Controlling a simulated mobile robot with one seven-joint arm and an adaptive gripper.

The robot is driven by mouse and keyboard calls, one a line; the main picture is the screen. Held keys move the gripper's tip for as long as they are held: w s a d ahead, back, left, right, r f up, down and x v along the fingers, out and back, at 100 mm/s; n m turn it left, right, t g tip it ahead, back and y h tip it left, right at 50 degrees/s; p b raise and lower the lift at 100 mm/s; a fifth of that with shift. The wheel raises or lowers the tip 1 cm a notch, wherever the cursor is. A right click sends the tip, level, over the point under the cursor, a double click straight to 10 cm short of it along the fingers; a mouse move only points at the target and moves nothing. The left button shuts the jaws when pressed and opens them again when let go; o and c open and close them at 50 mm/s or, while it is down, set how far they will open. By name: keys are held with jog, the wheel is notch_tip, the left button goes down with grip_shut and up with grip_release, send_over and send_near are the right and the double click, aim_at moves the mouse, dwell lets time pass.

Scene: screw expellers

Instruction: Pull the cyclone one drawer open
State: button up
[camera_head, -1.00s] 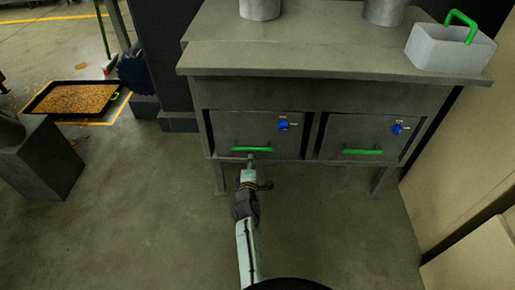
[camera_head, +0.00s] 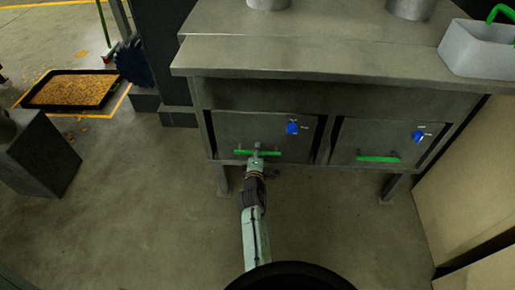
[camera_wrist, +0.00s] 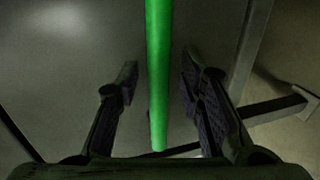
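A grey metal cabinet (camera_head: 300,92) has two drawers side by side, and both look shut. The labels are too small to read. My gripper (camera_head: 256,154) is at the left drawer's handle. In the wrist view, the green handle (camera_wrist: 159,60) runs between the two dark fingers of my gripper (camera_wrist: 160,82). The fingers are open, with a gap on each side of the bar.
A grey bin with a green handle (camera_head: 472,48) stands on the cabinet top at right. A beige panel (camera_head: 460,165) is close on the right. A dark block (camera_head: 40,155) and a tray of brown material (camera_head: 72,90) are at left. The floor before the cabinet is clear.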

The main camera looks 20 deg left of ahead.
jog(key=shift+c, duration=0.5)
grip_shut()
jog(key=shift+r, duration=0.1)
dwell(0.4)
